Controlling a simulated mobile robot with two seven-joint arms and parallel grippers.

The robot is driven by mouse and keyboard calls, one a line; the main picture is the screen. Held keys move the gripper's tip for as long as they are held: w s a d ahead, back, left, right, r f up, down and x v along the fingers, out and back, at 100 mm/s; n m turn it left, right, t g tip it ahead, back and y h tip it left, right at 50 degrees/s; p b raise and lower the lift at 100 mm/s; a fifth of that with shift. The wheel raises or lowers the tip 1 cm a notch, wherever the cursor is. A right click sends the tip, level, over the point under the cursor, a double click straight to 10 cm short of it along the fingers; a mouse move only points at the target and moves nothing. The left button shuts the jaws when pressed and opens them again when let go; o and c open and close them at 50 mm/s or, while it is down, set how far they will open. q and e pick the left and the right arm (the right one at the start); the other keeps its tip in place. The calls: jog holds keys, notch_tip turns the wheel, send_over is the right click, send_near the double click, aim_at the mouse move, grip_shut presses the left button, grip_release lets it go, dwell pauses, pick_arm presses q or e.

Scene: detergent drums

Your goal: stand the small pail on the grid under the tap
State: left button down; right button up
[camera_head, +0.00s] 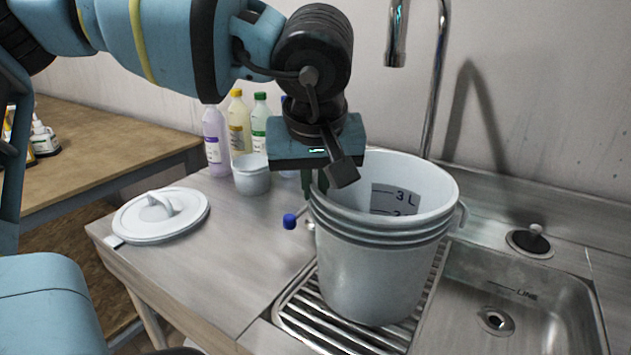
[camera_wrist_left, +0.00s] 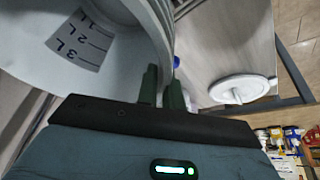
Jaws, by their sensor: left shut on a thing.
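The small pail (camera_head: 375,265) is pale grey-white with ribs below its rim and litre marks inside, which also show in the left wrist view (camera_wrist_left: 85,40). It is upright over the metal grid (camera_head: 300,318), and its base appears to rest on the slats. My left gripper (camera_head: 317,188) is shut on the pail's left rim, with one finger partly hidden by the wall; its fingers also show in the left wrist view (camera_wrist_left: 162,90). The tap (camera_head: 397,45) hangs above and behind the pail. My right gripper is not in view.
A white lid (camera_head: 160,214) lies on the counter to the left. Several bottles (camera_head: 238,125) and a small grey tub (camera_head: 252,175) stand behind the gripper. A blue-ended item (camera_head: 290,221) lies beside the pail. The sink basin (camera_head: 530,300) is at the right.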

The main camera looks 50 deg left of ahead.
pick_arm(q)
jog(key=shift+f, duration=0.2)
jog(key=c, duration=1.5)
grip_release()
jog(key=shift+v, duration=3.9)
jog(key=shift+a, duration=0.1)
